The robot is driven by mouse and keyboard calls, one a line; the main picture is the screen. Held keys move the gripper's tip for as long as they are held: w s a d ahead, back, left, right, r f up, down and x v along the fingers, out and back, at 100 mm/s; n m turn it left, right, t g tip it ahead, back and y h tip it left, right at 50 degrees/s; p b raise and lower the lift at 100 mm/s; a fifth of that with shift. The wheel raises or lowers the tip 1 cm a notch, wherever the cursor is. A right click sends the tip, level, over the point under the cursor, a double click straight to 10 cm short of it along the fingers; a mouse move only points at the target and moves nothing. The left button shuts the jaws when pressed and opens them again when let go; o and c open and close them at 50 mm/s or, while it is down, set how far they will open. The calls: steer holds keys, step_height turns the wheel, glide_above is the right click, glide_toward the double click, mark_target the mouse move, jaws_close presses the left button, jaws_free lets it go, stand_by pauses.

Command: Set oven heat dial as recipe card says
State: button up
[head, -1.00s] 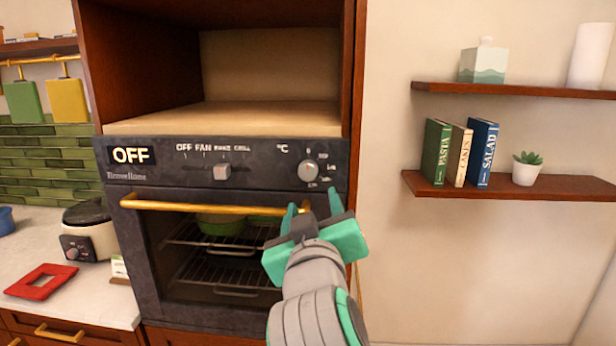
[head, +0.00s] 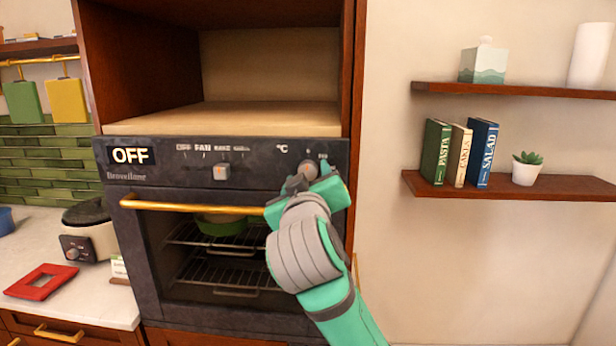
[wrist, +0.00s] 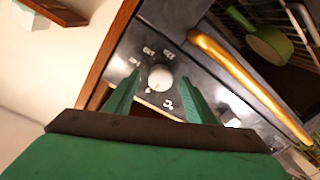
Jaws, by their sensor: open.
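The oven's heat dial (head: 308,171) is a round pale knob at the right of the dark control panel (head: 260,155), under a °C mark. The oven display (head: 131,155) reads OFF. The mode knob (head: 222,171) sits under the OFF, FAN and further labels. A small card (head: 119,267) stands on the counter at left, too small to read.
A gold door handle (head: 195,206) runs across the oven just below the panel and sticks out. A green pot (head: 222,226) is inside the oven. Shelves (head: 510,186) hang at right.

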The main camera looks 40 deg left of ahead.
steer(key=shift+w+a, duration=0.2)
steer(key=shift+w, duration=0.1)
steer(key=c, duration=1)
steer(key=shift+c, duration=0.2)
